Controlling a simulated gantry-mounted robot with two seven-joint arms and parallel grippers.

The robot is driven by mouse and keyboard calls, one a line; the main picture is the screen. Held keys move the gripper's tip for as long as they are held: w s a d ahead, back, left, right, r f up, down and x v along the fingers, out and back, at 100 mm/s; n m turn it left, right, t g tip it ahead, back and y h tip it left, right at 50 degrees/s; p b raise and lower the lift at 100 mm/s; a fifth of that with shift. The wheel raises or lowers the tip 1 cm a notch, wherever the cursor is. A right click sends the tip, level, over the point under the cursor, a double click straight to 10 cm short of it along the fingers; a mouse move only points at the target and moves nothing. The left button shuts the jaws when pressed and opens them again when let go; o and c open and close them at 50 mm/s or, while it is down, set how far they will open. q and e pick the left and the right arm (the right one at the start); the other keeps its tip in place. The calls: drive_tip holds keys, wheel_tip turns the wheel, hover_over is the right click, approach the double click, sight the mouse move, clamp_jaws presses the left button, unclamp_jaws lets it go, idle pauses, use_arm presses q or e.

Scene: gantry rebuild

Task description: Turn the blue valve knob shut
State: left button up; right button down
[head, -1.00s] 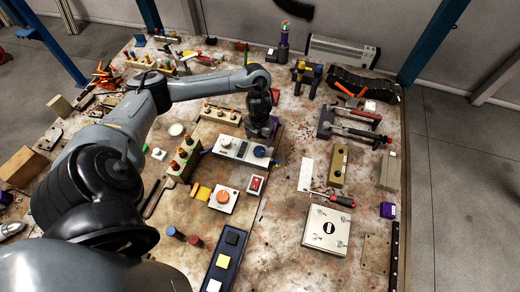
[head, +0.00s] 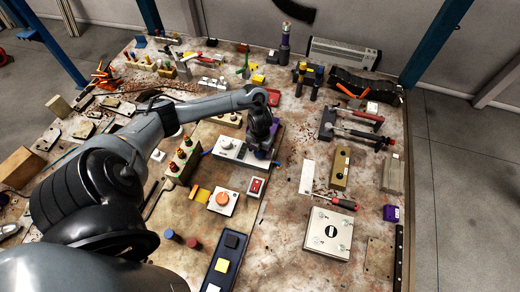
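A pale valve panel (head: 236,151) lies on the workbench near the middle of the head view, with a light round knob (head: 226,142) on its left part. My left gripper (head: 262,150) points down over the panel's right part, where the blue valve knob was visible a second ago. The knob is now mostly or wholly hidden behind the gripper. I cannot tell whether the fingers touch it or are closed on it. My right gripper is not in view.
A red rocker switch (head: 256,186) and an orange push button (head: 222,199) stand in front of the panel. A box with several indicator lamps (head: 183,159) stands to its left. Hammers (head: 355,128) lie on a rack at right.

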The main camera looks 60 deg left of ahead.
use_arm(q)
drive_tip(key=c, duration=0.9)
